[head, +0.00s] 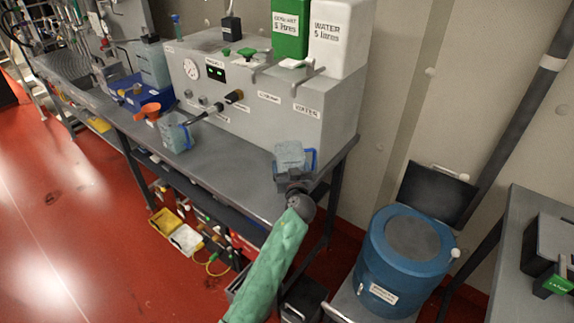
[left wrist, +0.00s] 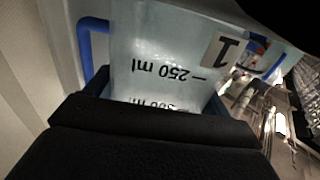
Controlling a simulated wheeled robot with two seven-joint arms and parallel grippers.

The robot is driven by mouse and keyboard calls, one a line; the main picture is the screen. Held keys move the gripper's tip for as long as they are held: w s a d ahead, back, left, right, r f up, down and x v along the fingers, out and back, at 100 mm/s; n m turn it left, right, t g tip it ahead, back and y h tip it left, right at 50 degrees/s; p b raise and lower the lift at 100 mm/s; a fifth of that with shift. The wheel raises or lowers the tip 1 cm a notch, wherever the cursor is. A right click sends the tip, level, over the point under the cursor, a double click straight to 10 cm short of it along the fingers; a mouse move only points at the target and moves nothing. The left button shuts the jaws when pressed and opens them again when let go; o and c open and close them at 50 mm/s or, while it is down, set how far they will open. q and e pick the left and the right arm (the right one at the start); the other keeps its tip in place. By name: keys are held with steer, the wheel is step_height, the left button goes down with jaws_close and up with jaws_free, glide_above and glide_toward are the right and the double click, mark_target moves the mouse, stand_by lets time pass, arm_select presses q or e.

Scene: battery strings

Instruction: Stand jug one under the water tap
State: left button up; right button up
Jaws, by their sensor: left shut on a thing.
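Jug one (head: 290,156) is a clear, bluish jug with a blue handle, held near the right end of the grey bench. In the left wrist view jug one (left wrist: 165,60) shows a "1" label and a "250 ml" mark, upside down. My left gripper (head: 293,184) is shut on it. I cannot tell whether the jug touches the bench. The water tap (head: 303,76) appears as a pale lever on the grey machine (head: 285,120), below the white WATER container (head: 338,38). The jug is in front of and below it. My right gripper is not in view.
A second jug (head: 174,133) with a blue handle stands on the bench (head: 225,170) by a black nozzle. A green coolant container (head: 291,28) stands beside the water container. A blue drum (head: 405,260) is at right. The bench between the jugs is clear.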

arm_select(q)
steer(key=shift+s+d+r, duration=0.15)
steer(key=shift+s+d, duration=0.3)
steer(key=o, duration=0.9)
steer(key=shift+w+a+f, duration=0.2)
steer(key=o, duration=0.3)
steer(key=shift+d+r, duration=0.1)
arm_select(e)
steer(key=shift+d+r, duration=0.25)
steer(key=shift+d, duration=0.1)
